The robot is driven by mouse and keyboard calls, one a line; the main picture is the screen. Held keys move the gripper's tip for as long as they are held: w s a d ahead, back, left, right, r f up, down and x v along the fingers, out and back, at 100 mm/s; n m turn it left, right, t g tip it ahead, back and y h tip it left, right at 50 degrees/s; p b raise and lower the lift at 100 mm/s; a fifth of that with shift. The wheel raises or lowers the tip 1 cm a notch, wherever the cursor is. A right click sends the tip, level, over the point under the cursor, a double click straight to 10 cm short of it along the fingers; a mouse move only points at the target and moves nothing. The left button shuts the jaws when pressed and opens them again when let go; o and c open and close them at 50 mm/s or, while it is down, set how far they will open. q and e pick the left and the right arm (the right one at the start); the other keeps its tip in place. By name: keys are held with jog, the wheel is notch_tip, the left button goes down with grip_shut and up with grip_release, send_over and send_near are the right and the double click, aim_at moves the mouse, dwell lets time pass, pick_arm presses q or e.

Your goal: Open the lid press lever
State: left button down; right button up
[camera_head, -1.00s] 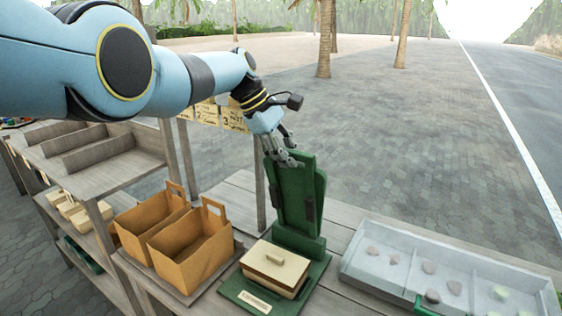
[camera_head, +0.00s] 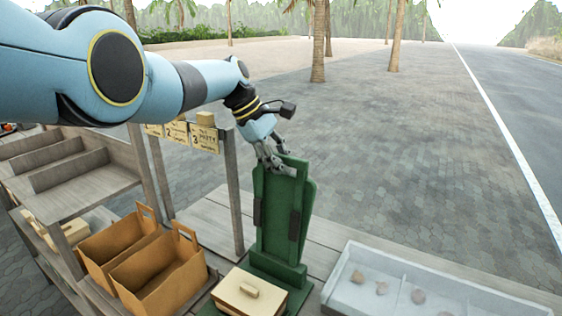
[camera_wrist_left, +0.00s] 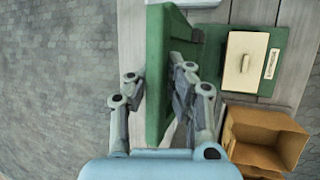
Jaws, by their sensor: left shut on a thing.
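The green press lever (camera_head: 273,215) stands upright at the back of its green base (camera_head: 298,296). It also shows edge-on between my fingers in the left wrist view (camera_wrist_left: 157,100). My left gripper (camera_head: 276,168) is shut on the lever's top edge, with a finger on either side of it. A cream box with a small handle on its lid (camera_head: 240,300) sits on the base in front of the lever; it also shows in the left wrist view (camera_wrist_left: 241,62). My right gripper is not in view.
Brown paper bags (camera_head: 160,275) stand left of the press. A pale sectioned tray (camera_head: 455,292) with several small lumps lies to the right. Wooden shelving (camera_head: 75,165) and a post with note cards (camera_head: 205,138) stand at the left. Paving behind is open.

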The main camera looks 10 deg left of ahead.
pick_arm(q)
jog(key=shift+w+r, duration=0.3)
jog(key=shift+r, duration=0.15)
jog(key=c, duration=1.7)
grip_release()
jog(key=shift+c, duration=0.2)
jog(key=o, duration=0.5)
jog(key=shift+s, duration=0.2)
jog(key=shift+c, duration=0.2)
jog(key=shift+f, duration=0.15)
jog(key=v, duration=1.2)
jog(key=shift+s, duration=0.2)
